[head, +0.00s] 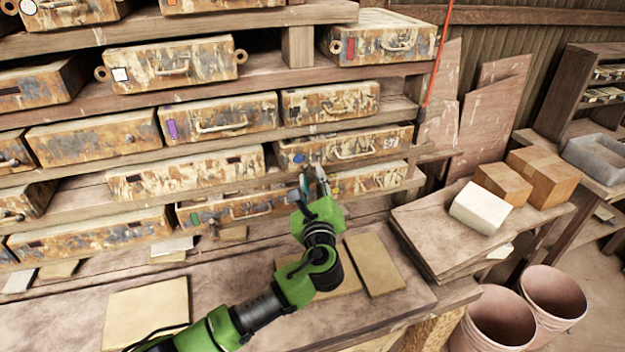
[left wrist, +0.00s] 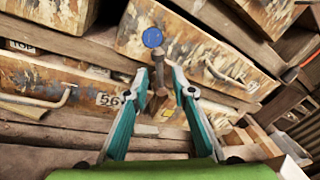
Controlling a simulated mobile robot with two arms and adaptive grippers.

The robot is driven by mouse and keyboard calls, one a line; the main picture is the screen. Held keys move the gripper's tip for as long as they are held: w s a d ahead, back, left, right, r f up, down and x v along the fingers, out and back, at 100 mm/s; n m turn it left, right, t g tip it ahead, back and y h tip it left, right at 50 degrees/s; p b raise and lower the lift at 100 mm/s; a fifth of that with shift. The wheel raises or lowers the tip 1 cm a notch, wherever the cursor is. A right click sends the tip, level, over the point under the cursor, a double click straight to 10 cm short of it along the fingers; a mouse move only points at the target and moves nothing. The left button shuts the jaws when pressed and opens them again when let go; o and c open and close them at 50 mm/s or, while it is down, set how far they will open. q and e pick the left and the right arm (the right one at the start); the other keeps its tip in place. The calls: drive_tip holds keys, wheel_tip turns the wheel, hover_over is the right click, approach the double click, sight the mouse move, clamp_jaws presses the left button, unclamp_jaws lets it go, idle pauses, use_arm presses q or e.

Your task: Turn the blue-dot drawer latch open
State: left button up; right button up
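The blue-dot drawer (head: 376,144) is a weathered, paint-flaked drawer front with a pale handle, shut in the rack; it also shows in the left wrist view (left wrist: 190,40). Its blue dot (left wrist: 152,38) is at the front's left end and shows in the head view too (head: 299,158). Contact cannot be told. My right gripper is in neither view.
Similar drawers fill the shelves, including a purple-marked one (head: 220,119) and a green-marked one (head: 230,210) below. Tan tiles (head: 374,264) lie on the bench. Cardboard boxes (head: 543,172) and pink buckets (head: 503,318) stand right.

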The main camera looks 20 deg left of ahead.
use_arm(q)
clamp_jaws()
drive_tip(key=shift+s+a+f+n+t+y+b, duration=0.15)
drive_tip(key=shift+f+n+y+b, duration=0.35)
drive_tip(key=shift+n+b, duration=2.2)
drive_tip(key=shift+s+a+f+n+t+y+b, duration=0.1)
drive_tip(key=shift+f+n+t+y+b, duration=0.25)
drive_tip(key=shift+n+b, duration=2.35)
drive_tip(key=shift+s+a+f+n+t+y+b, duration=0.15)
drive_tip(key=shift+f+n+y+b, duration=0.6)
drive_tip(key=shift+b, duration=3.65)
drive_tip(key=shift+w+r+n, duration=0.1)
drive_tip(key=shift+r+n, duration=0.1)
drive_tip(key=shift+n, duration=0.05)
unclamp_jaws()
